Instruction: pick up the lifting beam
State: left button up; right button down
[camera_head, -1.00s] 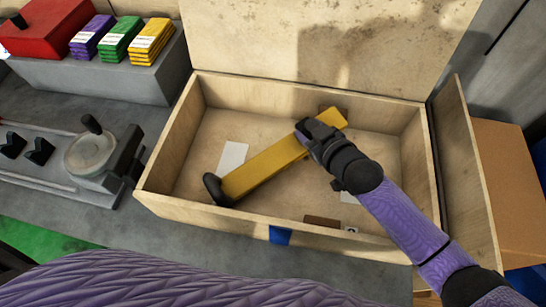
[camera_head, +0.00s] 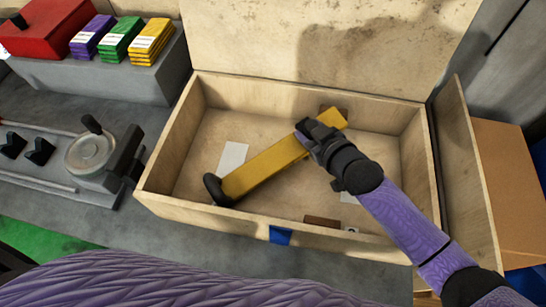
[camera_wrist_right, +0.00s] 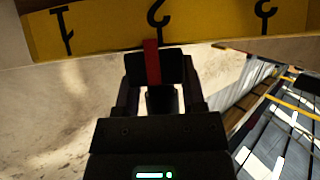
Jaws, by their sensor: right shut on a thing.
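The lifting beam (camera_head: 262,169) is a long yellow bar lying slantwise in an open wooden box (camera_head: 172,205). A black piece is at its lower left end. My right gripper (camera_head: 305,132) reaches in from the right and is shut on the beam near its upper right part. In the right wrist view the yellow beam (camera_wrist_right: 110,30) crosses the top, with black hook marks on it. My right gripper (camera_wrist_right: 152,68) shows there below the beam, with a red strip between its fingers. Whether the beam is clear of the box floor I cannot tell. My left gripper is not in view.
The box walls surround the beam, and its lid (camera_head: 345,45) stands open behind. White papers (camera_head: 232,158) and a brown block (camera_head: 321,222) lie inside. A handwheel (camera_head: 90,152) stands to the left. Colored stacks (camera_head: 120,40) and a red box (camera_head: 50,27) sit at upper left.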

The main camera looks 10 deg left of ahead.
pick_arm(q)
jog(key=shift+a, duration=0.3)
pick_arm(e)
jog(key=shift+r, duration=0.1)
notch_tip(320, 180, up, 9)
jog(key=p, duration=0.3)
jog(key=shift+d+r+m+p, duration=0.1)
jog(key=shift+m+p, duration=0.2)
jog(key=shift+p, duration=0.2)
pick_arm(q)
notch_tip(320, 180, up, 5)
jog(key=p, duration=0.1)
pick_arm(e)
jog(key=d+f+m+h+b, duration=0.1)
jog(key=f+b, duration=0.1)
jog(key=f, duration=0.2)
jog(key=d+f+m+h+b, duration=0.1)
jog(key=d+f+m+b, duration=0.1)
jog(key=f, duration=0.3)
jog(key=s+d+f+m+h+b, duration=0.1)
jog(key=f+m+h+b, duration=0.1)
jog(key=f+b, duration=0.1)
jog(key=shift+d+f+g, duration=0.3)
jog(key=shift+d+f, duration=0.05)
jog(key=shift+f, duration=0.5)
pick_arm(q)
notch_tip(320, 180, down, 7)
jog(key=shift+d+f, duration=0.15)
pick_arm(e)
jog(key=shift+r, duration=0.1)
